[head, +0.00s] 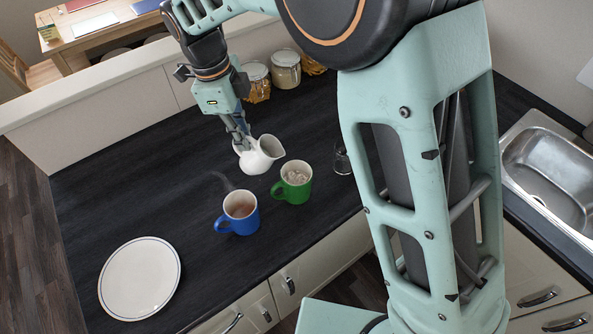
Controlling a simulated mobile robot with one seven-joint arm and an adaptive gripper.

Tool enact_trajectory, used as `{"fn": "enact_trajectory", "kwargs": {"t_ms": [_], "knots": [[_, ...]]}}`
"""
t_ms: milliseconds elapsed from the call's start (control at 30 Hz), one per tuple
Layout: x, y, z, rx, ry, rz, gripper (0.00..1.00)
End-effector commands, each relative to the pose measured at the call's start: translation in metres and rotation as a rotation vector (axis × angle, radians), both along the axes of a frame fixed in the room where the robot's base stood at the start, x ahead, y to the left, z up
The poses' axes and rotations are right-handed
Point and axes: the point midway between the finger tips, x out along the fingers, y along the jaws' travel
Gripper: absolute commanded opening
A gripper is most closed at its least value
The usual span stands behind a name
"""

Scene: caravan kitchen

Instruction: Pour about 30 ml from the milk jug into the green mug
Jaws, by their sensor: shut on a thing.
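A white milk jug (264,155) is held by its handle side in my gripper (241,143), which is shut on it. The jug is tilted, with its spout side to the right, above and left of the green mug (293,186). The green mug stands upright on the dark worktop (170,165), its handle to the left. Something pale shows inside it; I cannot tell exactly what it is. No stream of milk is visible between jug and mug. The milk inside the jug is not visible.
A blue mug (239,214) with a brown drink stands just left of the green mug. A white plate (139,279) lies at the front left. Lidded jars (286,71) stand at the back. A small glass (342,158) is right of the green mug, beside my arm. A sink (549,165) is far right.

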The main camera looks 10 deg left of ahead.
Motion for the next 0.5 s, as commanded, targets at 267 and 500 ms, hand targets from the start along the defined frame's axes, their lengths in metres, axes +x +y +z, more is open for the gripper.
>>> {"fn": "enact_trajectory", "kwargs": {"t_ms": [267, 500], "knots": [[-0.001, 0.006, 0.0, -0.049, -0.008, 0.003, 0.0], [-0.003, 0.015, -0.007, -0.161, -0.017, 0.0, 0.0]]}}
